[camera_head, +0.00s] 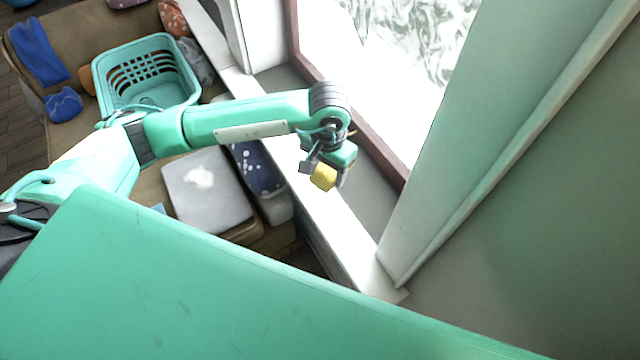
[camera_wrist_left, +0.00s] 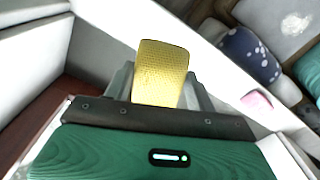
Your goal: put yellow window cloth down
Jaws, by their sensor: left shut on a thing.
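The yellow window cloth (camera_head: 323,177) is a small yellow block-like piece held in my left gripper (camera_head: 326,168). In the head view the gripper hangs over the white window sill, near the window frame. In the left wrist view the cloth (camera_wrist_left: 161,72) sticks out between the two fingers, which are shut on it. A pale sill lies beyond the cloth there; I cannot tell how far below it is. My right gripper is in neither view.
The white window sill (camera_head: 345,236) runs along the window (camera_head: 405,60). A teal basket (camera_head: 146,72), blue cloths (camera_head: 38,52), a grey cushion (camera_head: 207,188) and a dotted navy cushion (camera_head: 256,168) lie to the left. A pink item (camera_wrist_left: 257,102) shows in the wrist view.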

